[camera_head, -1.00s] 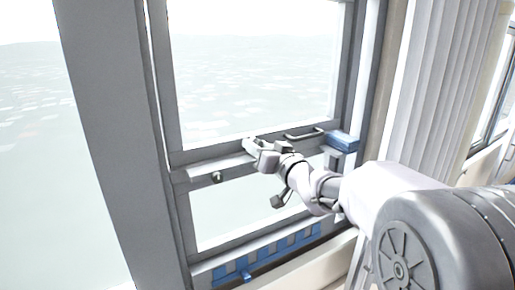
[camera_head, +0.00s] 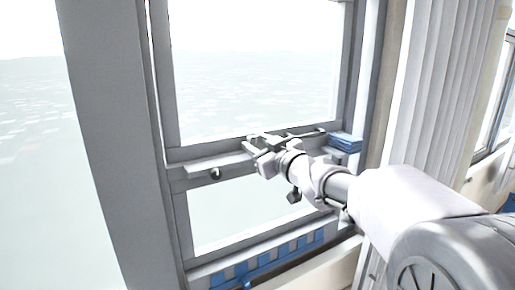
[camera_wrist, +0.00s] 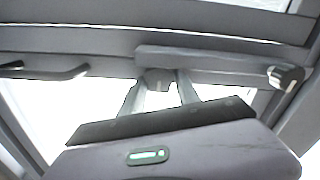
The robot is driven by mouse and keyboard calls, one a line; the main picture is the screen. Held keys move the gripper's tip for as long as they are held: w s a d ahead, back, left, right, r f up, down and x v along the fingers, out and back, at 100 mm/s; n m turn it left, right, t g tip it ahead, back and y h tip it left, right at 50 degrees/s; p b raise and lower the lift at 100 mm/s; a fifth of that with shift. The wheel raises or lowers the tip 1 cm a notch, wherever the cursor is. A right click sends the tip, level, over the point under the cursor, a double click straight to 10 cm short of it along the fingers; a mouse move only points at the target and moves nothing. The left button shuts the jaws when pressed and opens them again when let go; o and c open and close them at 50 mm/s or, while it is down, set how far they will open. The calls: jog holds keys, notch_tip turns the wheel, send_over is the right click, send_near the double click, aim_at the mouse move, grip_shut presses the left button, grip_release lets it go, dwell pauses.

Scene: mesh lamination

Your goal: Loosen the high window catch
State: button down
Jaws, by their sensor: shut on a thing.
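The window catch (camera_wrist: 158,80) shows in the wrist view as a small grey block on the middle rail of the window, between my fingertips. My gripper (camera_head: 257,144) is at that rail in the head view, and its two fingers (camera_wrist: 160,88) come together on the catch in the wrist view. It is shut on the catch. The fingers hide most of the catch in the head view. A grey ledge (camera_wrist: 220,65) runs beside it along the rail.
A round knob (camera_head: 215,174) sits left of my gripper on the rail. A bar handle (camera_head: 308,132) and a blue stack (camera_head: 344,142) are to the right. A blue-checked strip (camera_head: 270,262) lies along the sill. Pleated curtains (camera_head: 432,90) hang at the right.

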dwell(0.5)
jog(key=c, duration=0.9)
grip_release()
jog(key=shift+s, duration=0.1)
jog(key=b+v, duration=0.2)
jog(key=v, duration=1.5)
jog(key=shift+s+d, duration=0.15)
